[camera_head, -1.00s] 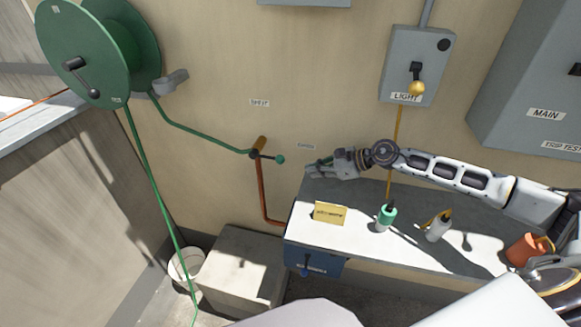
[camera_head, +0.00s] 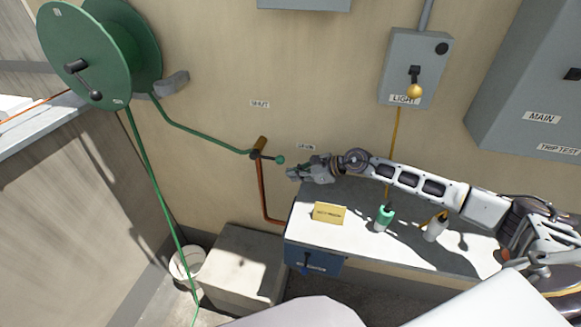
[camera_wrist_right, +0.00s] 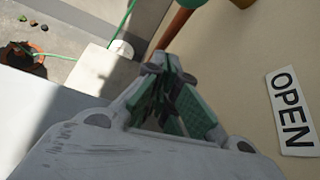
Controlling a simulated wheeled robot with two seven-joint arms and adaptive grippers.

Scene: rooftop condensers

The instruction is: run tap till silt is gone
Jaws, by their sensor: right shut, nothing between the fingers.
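The tap (camera_head: 257,153) is on the wall at the top of a copper pipe (camera_head: 262,195). Its lever ends in a green knob (camera_head: 280,160) and points right. A SHUT label (camera_head: 260,104) is above it and an OPEN label (camera_head: 306,147) to its right; OPEN also shows in the right wrist view (camera_wrist_right: 290,110). A green hose (camera_head: 195,134) runs from the tap to a reel. My right gripper (camera_head: 291,174) is shut and empty, just right of and below the knob, apart from it as far as I can tell. My left gripper is not in view.
The green hose reel (camera_head: 95,50) is at upper left. A white bucket (camera_head: 187,262) stands by a concrete block (camera_head: 240,268). A LIGHT switch box (camera_head: 415,68) is above.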

